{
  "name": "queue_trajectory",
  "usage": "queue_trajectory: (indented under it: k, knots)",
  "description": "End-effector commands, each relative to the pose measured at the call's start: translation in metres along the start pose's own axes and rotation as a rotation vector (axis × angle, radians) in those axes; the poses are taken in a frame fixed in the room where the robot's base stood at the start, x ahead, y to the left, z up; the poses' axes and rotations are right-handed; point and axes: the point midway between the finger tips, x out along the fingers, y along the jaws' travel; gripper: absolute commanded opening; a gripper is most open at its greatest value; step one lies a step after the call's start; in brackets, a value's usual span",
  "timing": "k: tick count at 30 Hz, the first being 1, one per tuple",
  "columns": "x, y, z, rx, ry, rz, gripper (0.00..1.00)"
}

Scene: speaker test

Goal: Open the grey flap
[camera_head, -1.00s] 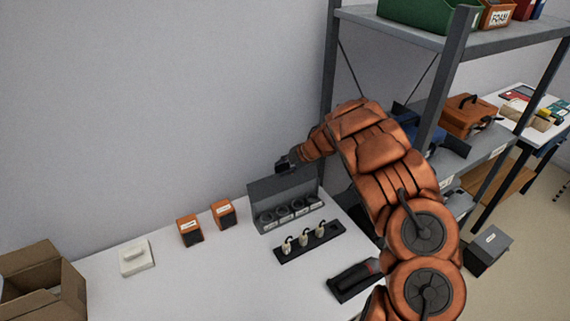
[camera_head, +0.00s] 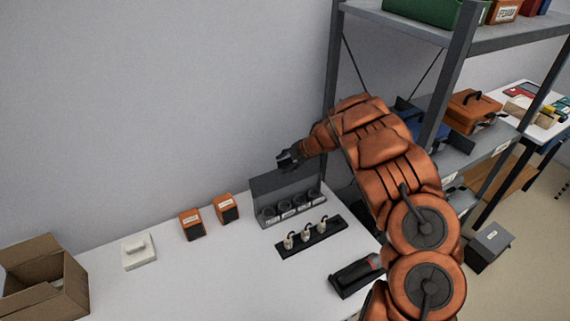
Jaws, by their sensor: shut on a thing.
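The grey flap (camera_head: 284,187) stands raised at the back of a grey box (camera_head: 291,217) on the white table. Under it, several round dark sockets with small labels are in view in the box. My gripper (camera_head: 287,163) is at the flap's top edge, shut on it. The fingertips are small and dark, so the exact contact is hard to see.
A black strip (camera_head: 311,239) with three pale upright pieces lies in front of the box. Two orange boxes (camera_head: 192,224) (camera_head: 227,209), a white block (camera_head: 139,251) and an open carton (camera_head: 45,280) stand to the left. A metal shelf (camera_head: 448,95) rises at the right.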

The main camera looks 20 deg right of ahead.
Motion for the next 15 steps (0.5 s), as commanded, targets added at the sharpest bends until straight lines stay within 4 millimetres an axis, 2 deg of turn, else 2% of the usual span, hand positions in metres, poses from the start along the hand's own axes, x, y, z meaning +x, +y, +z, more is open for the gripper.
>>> queue_trajectory:
  k: [10, 15]
  knots:
    - [-0.001, 0.002, 0.001, -0.001, -0.004, 0.004, 0.31]
    - [-0.016, 0.002, 0.001, -0.001, -0.006, 0.005, 0.31]
